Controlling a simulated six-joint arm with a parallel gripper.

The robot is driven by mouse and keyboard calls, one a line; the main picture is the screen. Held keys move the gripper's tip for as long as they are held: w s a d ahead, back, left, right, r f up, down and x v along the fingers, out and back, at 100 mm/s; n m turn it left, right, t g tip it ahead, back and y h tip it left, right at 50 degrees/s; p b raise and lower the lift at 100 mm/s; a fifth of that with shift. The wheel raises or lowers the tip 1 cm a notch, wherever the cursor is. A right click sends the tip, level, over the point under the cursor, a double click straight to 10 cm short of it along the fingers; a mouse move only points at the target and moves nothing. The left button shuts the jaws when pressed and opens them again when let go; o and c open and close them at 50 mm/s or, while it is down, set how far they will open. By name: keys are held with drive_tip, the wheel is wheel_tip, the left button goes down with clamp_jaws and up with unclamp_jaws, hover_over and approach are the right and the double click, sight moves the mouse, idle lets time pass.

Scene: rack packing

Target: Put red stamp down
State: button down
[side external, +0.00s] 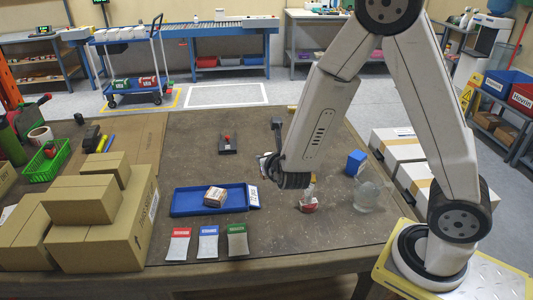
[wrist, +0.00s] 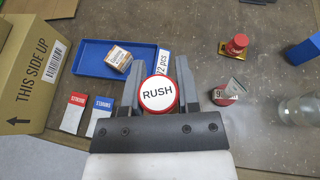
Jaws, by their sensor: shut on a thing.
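In the wrist view my gripper (wrist: 157,88) is shut on the red stamp (wrist: 157,94), a round red piece with a white face that reads RUSH. One dark finger stands on each side of it. The stamp is in front of the label end of the blue tray (wrist: 90,58). In the side view my wrist (side external: 293,180) is to the right of the blue tray (side external: 185,202), and the arm hides the fingers and the stamp. How high the stamp is above the table I cannot tell.
A small carton (wrist: 118,58) sits in the tray. Red, blue and green cards (side external: 208,243) lie in front. A red-topped gold piece (wrist: 236,46), a red item (wrist: 228,93), a glass jar (side external: 368,196) and a blue box (side external: 355,162) stand on the right. Cartons (side external: 100,225) stack left.

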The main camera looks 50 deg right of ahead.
drive_tip(key=w+r+n+t+y, duration=0.1)
drive_tip(key=w+r, duration=0.3)
drive_tip(key=r, duration=0.3)
drive_tip(key=w+d+f+m+g+h, duration=0.1)
drive_tip(key=d+f+m+g+h, duration=0.15)
drive_tip(key=d, duration=0.85)
drive_tip(key=s+d+f+m+g+h, duration=0.2)
drive_tip(key=s+d+f, duration=0.2)
drive_tip(key=d, duration=0.4)
drive_tip(key=s+d+f+m+g+h, duration=0.1)
drive_tip(key=s+d+f+m+g, duration=0.2)
drive_tip(key=d, duration=0.4)
drive_tip(key=s+d+f+m+g+h, duration=0.2)
drive_tip(key=s+d+f, duration=0.3)
drive_tip(key=d, duration=0.3)
drive_tip(key=shift+t+y, duration=0.25)
drive_tip(key=w+d+f, duration=0.2)
drive_tip(key=w, duration=0.1)
drive_tip(key=w+d+f, duration=0.5)
drive_tip(key=w+f, duration=0.1)
drive_tip(key=shift+w+d+f, duration=0.2)
drive_tip(key=shift+w+d, duration=0.05)
drive_tip(key=shift+w, duration=0.15)
drive_tip(key=shift+w+d+f, duration=0.4)
drive_tip(key=shift+w+f, duration=0.15)
drive_tip(key=shift+f, duration=0.15)
